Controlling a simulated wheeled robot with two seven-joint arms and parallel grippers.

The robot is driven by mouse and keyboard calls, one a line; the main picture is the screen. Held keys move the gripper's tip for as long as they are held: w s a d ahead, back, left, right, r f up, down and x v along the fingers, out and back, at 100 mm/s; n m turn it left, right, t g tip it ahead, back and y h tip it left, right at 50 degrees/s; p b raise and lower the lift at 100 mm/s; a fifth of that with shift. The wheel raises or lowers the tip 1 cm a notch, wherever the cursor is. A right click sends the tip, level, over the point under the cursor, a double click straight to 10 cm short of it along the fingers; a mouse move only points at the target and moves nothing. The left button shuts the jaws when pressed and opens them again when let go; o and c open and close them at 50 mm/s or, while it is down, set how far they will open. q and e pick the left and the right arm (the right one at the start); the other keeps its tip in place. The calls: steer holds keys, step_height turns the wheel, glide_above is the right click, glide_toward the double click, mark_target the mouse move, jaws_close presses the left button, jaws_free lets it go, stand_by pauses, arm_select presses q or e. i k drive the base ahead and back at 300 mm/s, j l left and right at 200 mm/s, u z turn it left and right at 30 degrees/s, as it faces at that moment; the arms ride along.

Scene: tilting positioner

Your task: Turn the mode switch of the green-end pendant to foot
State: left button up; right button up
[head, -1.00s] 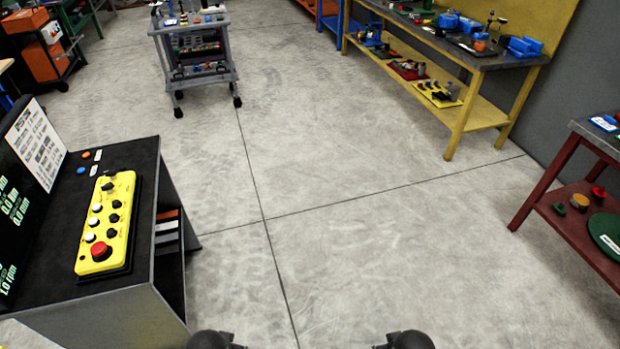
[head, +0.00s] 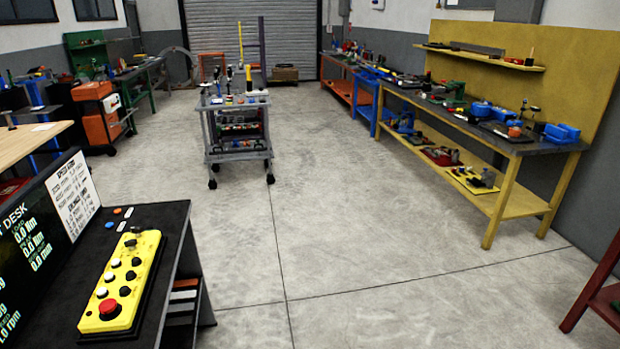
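A yellow pendant (head: 122,283) lies on the black top of a desk at the lower left. It has a red mushroom button (head: 109,308) at its near end, several black and white buttons along it, and a dark knob (head: 130,243) at its far end. I see no green end on this pendant, and I cannot read any switch labels. Neither of my grippers shows in the head view.
The desk (head: 172,219) also carries a screen and a printed sheet (head: 73,193). A grey tool cart (head: 238,157) stands mid-floor. A yellow workbench (head: 506,200) with tools stands right, a red-legged table (head: 598,298) lower right. The floor (head: 370,245) between is clear.

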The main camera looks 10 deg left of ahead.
mark_target(138, 231)
steer(key=u, duration=1.4)
